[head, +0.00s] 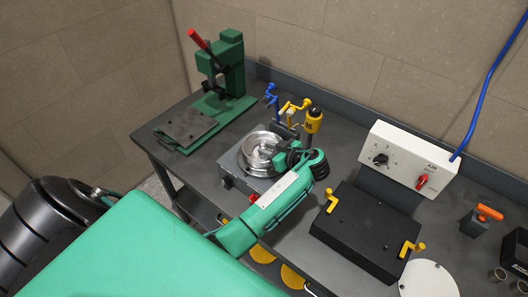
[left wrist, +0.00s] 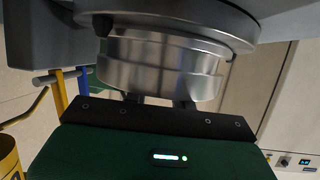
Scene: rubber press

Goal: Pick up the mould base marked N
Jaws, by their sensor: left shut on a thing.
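A round silver metal piece (head: 259,148), which looks like the mould base, sits at the squat grey unit (head: 228,181) in the middle of the bench. I cannot read any N on it. My left gripper (head: 290,158) reaches it from its right side in the head view. In the left wrist view its metal cylinder (left wrist: 160,65) stands right in front of the gripper, below a wider grey flange (left wrist: 185,18). The left gripper is shut on this piece; its fingertips are mostly hidden. I cannot tell whether the piece is lifted. My right gripper is not in view.
A green press (head: 232,72) with a red lever stands at the back left. A black block with yellow clamps (head: 365,228) and a white control box (head: 408,160) are to the right.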

